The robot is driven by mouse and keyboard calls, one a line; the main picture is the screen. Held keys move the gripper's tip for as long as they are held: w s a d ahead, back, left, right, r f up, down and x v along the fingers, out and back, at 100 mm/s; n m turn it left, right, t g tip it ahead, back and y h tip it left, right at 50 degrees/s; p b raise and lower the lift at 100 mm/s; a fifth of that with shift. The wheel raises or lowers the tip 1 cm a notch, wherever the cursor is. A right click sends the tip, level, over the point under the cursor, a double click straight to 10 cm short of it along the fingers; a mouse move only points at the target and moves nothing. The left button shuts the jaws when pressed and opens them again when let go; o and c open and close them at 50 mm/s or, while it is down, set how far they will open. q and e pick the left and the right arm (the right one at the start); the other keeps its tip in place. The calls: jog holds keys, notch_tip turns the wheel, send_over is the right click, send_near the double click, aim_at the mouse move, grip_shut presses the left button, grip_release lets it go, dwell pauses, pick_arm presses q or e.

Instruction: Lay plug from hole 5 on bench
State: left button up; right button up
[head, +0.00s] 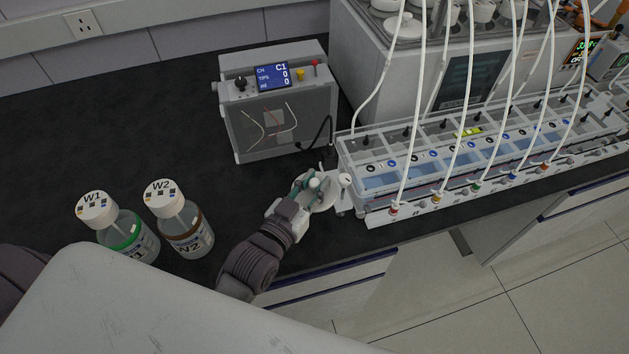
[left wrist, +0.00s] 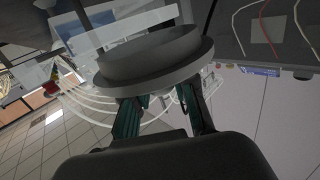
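My left gripper (head: 308,186) is over the dark bench, near the left end of the clear tank rack. Its teal fingers are closed on the small knob of a pale round plug (head: 326,196). In the left wrist view the plug (left wrist: 155,62) is a wide grey disc with a rim, held at the tips of the fingers (left wrist: 158,106). The plug is close to the rack's left end; whether they touch I cannot tell. The dark bench (head: 100,130) has a large bare area to the left. My right gripper is not in view.
Two capped bottles, W1 (head: 118,228) and W2 (head: 180,218), stand left of my arm. A grey control box (head: 275,105) stands behind the gripper. The tank rack (head: 480,165) with white tubes and a grey water bath (head: 450,75) fill the right. The bench's front edge is close.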

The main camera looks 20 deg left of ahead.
pick_arm(q)
jog(key=o, duration=0.3)
jog(key=shift+r, duration=0.1)
jog(key=shift+r, duration=0.35)
jog(key=shift+s+r, duration=0.15)
jog(key=shift+r, duration=0.05)
jog(key=b+v, duration=0.2)
jog(key=v, duration=0.9)
jog(key=shift+s, duration=0.35)
